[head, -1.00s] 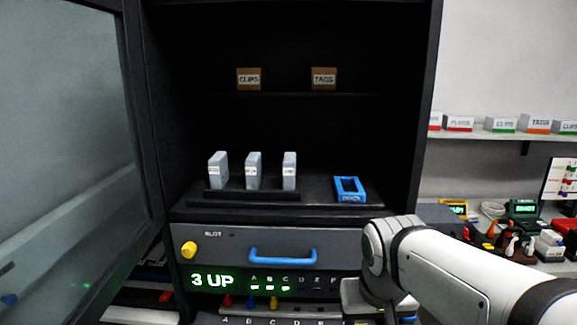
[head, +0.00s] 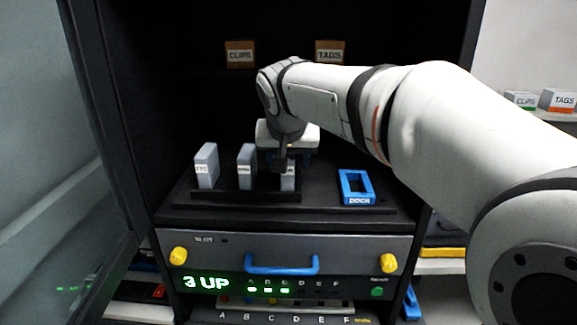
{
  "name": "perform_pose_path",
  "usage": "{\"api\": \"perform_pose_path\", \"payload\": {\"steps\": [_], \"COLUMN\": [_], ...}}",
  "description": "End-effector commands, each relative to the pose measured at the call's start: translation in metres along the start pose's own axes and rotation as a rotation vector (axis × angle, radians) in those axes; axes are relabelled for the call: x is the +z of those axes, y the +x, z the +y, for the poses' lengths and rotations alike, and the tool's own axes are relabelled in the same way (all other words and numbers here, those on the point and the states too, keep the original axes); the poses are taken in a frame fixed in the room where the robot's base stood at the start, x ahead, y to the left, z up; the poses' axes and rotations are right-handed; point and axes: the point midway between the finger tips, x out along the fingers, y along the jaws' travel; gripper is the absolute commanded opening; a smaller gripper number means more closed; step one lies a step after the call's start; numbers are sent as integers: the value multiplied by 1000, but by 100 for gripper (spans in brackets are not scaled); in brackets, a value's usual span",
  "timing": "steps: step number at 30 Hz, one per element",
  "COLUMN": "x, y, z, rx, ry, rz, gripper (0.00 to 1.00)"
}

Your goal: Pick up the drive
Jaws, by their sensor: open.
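Three grey drives with white labels stand upright in a black rack (head: 230,195) on the cabinet shelf. The left drive (head: 206,166) and the middle drive (head: 246,167) show clearly. The right drive (head: 288,182) is mostly hidden behind my gripper (head: 284,165). My gripper is at the right drive, pointing down, with its jaws open. I cannot tell whether the fingers touch that drive. An empty blue dock (head: 356,201) marked DOCK lies to the right of the rack.
Below the shelf is a grey unit with a blue handle (head: 282,269), yellow knobs (head: 179,255) and a green "3 UP" display (head: 206,283). A glass door (head: 50,150) stands open at left.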

Motion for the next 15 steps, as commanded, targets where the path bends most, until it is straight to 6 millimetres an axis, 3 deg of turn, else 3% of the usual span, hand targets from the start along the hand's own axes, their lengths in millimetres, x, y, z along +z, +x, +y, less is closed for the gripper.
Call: {"api": "perform_pose_path", "payload": {"steps": [7,15], "x": [-1,-2], "y": [34,39], "z": [1,2], "rx": [4,4], "ry": [5,7], "rz": [-4,-1], "gripper": [53,53]}}
